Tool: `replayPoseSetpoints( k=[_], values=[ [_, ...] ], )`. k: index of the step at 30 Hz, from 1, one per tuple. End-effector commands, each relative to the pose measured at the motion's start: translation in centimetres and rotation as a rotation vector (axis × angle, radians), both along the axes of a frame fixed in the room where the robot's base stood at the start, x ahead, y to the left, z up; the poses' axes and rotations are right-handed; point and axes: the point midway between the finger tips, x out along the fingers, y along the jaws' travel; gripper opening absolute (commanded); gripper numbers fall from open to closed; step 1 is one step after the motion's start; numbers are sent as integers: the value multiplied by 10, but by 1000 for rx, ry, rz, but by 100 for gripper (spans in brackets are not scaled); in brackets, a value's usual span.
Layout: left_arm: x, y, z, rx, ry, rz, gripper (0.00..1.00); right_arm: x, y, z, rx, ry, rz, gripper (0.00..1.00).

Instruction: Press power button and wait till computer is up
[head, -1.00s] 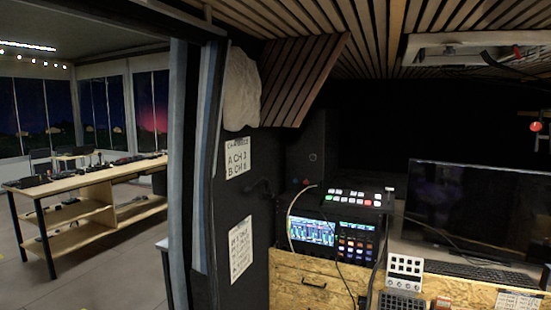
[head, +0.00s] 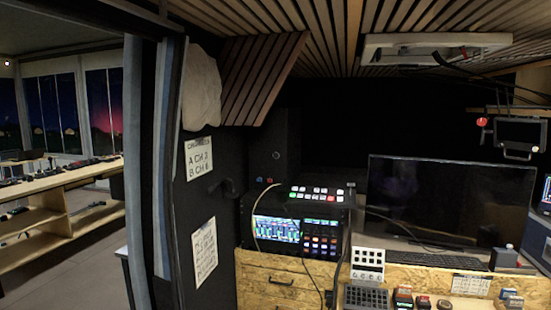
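A large dark monitor (head: 437,200) stands on the desk at the right in the head view. Its screen is black with faint reflections. A keyboard (head: 440,251) lies in front of it, partly behind the wooden edge. No power button or computer case can be made out clearly. Neither of my grippers is in view.
A lit mixing console (head: 277,229) with colored buttons sits on a wooden drawer cabinet (head: 282,276). Small control boxes (head: 368,262) line the desk front. A dark door edge (head: 172,180) stands left of center. A long wooden bench (head: 60,200) lies beyond it at the left.

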Motion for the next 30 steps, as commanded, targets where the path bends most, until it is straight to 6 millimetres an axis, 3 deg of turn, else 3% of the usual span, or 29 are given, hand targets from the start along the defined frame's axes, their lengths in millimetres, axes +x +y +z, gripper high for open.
replayPoseSetpoints(
  k=[1,6,7,30],
  values=[
    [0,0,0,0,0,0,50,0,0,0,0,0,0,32],
    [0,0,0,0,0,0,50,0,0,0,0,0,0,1],
    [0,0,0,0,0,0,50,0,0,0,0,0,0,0],
    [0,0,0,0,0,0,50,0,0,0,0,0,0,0]
  ],
)
